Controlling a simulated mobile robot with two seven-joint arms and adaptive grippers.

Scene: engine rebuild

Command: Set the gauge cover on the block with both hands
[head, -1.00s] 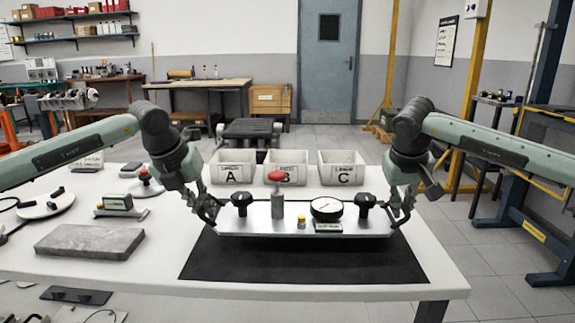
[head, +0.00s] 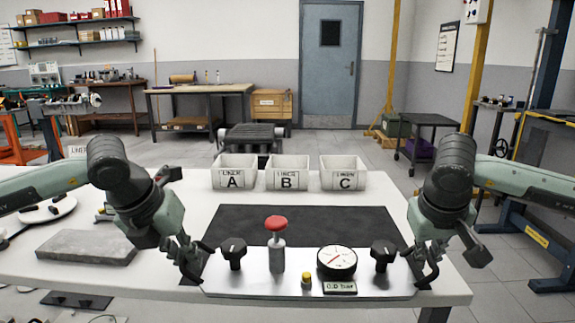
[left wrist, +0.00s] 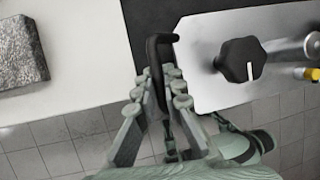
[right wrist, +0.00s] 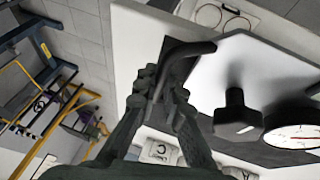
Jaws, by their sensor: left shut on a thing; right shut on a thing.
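The gauge cover (head: 308,286) is a pale flat plate with two black knobs, a red-topped post, a yellow button and a round dial. It is level across the near edge of the table. My left gripper (head: 192,268) is shut on its left black handle (left wrist: 158,50). My right gripper (head: 426,274) is shut on its right black handle (right wrist: 178,58). The left wrist view shows floor beneath the cover's near side. I cannot make out for certain which thing is the block; a dark ribbed object (head: 252,139) stands beyond the table.
A black mat (head: 330,222) lies bare on the white table (head: 180,205). Bins A (head: 233,181), B (head: 287,180) and C (head: 343,181) stand behind it. A grey slab (head: 88,247) lies at the left. Open floor shows right of the table.

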